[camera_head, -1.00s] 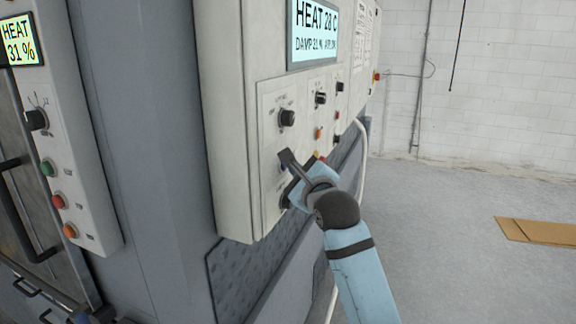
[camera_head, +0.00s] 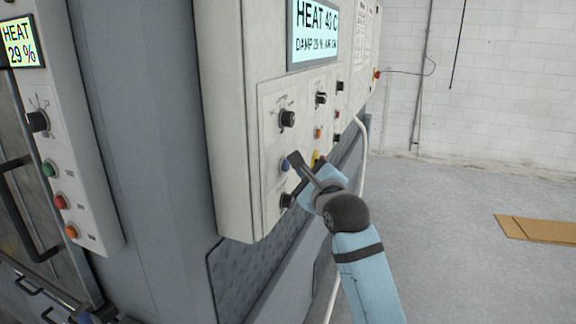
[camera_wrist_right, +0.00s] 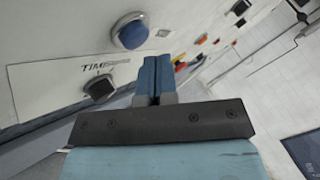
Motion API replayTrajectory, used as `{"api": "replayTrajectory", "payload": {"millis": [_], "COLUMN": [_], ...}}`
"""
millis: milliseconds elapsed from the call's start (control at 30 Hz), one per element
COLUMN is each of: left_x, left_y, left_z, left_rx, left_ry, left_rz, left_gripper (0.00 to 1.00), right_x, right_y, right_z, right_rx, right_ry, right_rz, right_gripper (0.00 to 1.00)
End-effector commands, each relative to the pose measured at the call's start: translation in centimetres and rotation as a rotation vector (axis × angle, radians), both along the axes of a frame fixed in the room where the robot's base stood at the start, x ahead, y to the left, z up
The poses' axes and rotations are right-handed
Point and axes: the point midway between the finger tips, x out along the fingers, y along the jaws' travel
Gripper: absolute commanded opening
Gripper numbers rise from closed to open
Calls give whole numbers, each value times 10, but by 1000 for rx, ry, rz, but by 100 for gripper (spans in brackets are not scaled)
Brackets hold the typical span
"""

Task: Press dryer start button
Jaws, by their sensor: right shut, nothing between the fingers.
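The dryer's white control panel (camera_head: 268,185) fills the middle of the head view, with a lit display (camera_head: 316,32) reading "HEAT 40 C". A round blue button (camera_head: 284,164) sits low on the panel; it also shows large in the right wrist view (camera_wrist_right: 130,32). My right gripper (camera_head: 294,159) is shut and empty, its fingertips beside the blue button in the head view. In the right wrist view the shut fingers (camera_wrist_right: 154,78) are below and right of the button and appear apart from it. My left gripper is not seen.
Black knobs (camera_head: 287,119) and several small coloured buttons are around the blue one. A second panel (camera_head: 85,190) at left has a display, a knob and green, red and orange buttons. A brown sheet (camera_head: 540,229) lies on the otherwise open floor at right.

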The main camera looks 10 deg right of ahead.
Motion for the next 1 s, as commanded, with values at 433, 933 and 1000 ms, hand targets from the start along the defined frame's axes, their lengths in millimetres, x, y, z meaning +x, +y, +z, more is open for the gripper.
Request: {"api": "replayTrajectory", "payload": {"millis": [433, 933, 1000], "left_x": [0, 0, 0], "left_y": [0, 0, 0], "left_z": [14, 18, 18], "left_rx": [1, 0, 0], "left_ry": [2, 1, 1], "left_rz": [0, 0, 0], "left_gripper": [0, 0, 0], "right_x": [-20, -28, -28], "right_y": [-29, -42, -41], "right_z": [2, 0, 0], "right_rx": [1, 0, 0], "right_ry": [1, 0, 0], "right_rz": [-1, 0, 0], "right_gripper": [0, 0, 0]}}
